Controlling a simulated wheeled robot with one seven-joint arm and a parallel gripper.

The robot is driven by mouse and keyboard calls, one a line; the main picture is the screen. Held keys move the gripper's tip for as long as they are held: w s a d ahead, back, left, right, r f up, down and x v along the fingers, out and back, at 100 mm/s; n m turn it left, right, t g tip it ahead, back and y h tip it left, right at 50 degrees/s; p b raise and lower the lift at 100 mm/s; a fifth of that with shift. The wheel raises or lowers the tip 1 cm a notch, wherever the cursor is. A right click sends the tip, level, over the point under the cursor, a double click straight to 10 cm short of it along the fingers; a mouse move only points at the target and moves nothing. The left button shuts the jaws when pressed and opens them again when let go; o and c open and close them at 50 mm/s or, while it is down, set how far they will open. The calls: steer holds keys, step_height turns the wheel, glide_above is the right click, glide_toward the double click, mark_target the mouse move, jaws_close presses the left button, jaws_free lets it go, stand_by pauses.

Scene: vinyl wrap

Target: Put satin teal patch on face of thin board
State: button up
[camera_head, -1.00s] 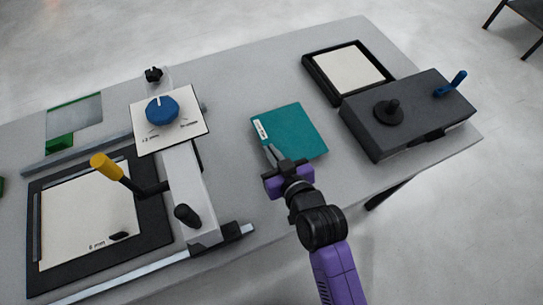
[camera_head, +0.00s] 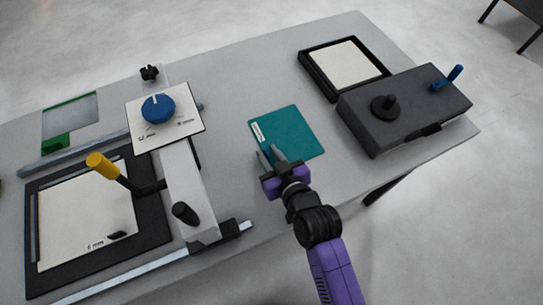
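The satin teal patch (camera_head: 289,130) lies flat on the grey table, with a small white label strip along its left edge. My gripper (camera_head: 268,156) is at the patch's near left edge, its two fingers apart and nothing seen between them. Whether the fingertips touch the patch or the table cannot be told. One pale board (camera_head: 78,225) sits in a dark frame at the left, with small lettering near its lower edge. Another pale board (camera_head: 346,66) sits in a black tray at the back right.
A white plate with a blue knob (camera_head: 158,108) stands left of the patch. A yellow-tipped lever (camera_head: 103,165) rises over the left board. A dark box (camera_head: 405,107) with a blue handle (camera_head: 454,76) stands at the right. The table between patch and dial plate is clear.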

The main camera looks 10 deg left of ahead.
steer(key=b+v, duration=0.1)
steer(key=v, duration=1.1)
steer(key=s+d, duration=0.1)
steer(key=d, duration=0.1)
steer(key=s+d+m+h, duration=0.1)
steer(key=s+d, duration=0.1)
steer(key=d, duration=0.1)
steer(key=s+d+f+m+t, duration=0.1)
steer(key=d, duration=0.1)
steer(key=shift+s+d+f+h, duration=0.15)
steer(key=shift+s+d+h, duration=0.1)
steer(key=shift+h, duration=0.15)
steer(key=s+d+r+m+t+h, duration=0.1)
steer(key=s+d+r+m+h, duration=0.1)
steer(key=s+d, duration=0.4)
steer(key=s+d+r+m+t+h, duration=0.1)
steer(key=s+d+r+m+h, duration=0.1)
steer(key=s+d+r, duration=0.4)
steer(key=s+h, duration=0.1)
steer(key=s, duration=0.4)
steer(key=shift+s+d+r+m+t+h, duration=0.3)
steer(key=shift+s+d+r+h, duration=0.05)
steer(key=shift+s+d+h, duration=0.05)
steer(key=shift+o, duration=0.5)
steer(key=shift+s+r, duration=0.25)
steer(key=shift+r, duration=0.1)
